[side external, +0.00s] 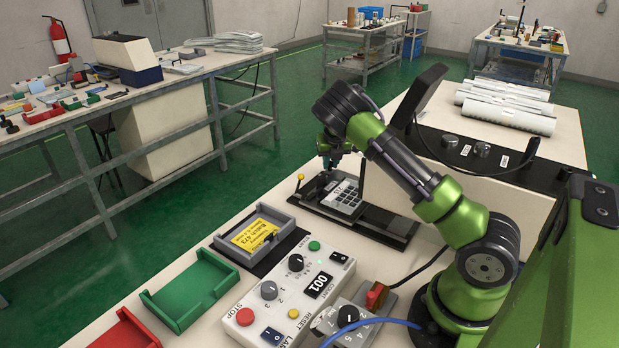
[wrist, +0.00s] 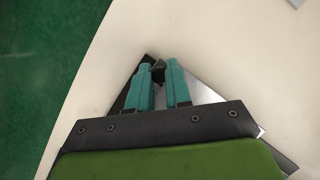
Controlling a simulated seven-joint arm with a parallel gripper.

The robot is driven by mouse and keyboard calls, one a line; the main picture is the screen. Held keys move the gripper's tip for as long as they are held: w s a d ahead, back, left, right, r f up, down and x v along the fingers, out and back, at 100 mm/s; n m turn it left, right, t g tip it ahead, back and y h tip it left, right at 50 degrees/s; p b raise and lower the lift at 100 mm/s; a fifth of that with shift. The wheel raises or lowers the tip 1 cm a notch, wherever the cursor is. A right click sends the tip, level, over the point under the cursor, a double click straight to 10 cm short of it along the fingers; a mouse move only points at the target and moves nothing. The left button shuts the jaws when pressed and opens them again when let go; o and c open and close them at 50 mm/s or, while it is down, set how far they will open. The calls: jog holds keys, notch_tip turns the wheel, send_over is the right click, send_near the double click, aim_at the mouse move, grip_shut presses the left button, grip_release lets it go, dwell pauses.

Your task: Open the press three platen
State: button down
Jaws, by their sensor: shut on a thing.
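A low black press (side external: 378,226) lies on the white bench in the side view, with a grey keypad piece (side external: 345,197) on it. My gripper (side external: 330,163) is at the press's far end, beyond the keypad. In the wrist view my teal fingers (wrist: 163,76) are closed on a small dark part (wrist: 158,70), which looks like a handle or tab. A black edge and a bright metallic plate (wrist: 207,94) show behind the fingers. The platen's angle is hard to tell, as my gripper and arm hide part of it. No press number is readable.
A lever with a yellow ball (side external: 300,177) stands left of the press. A grey tray with a yellow card (side external: 254,234), a green tray (side external: 186,290), a red tray (side external: 127,331) and a control box (side external: 290,292) are nearer.

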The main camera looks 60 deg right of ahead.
jog(key=shift+w, duration=2)
jog(key=c, duration=1.1)
grip_release()
jog(key=shift+o, duration=0.2)
jog(key=v, duration=1.7)
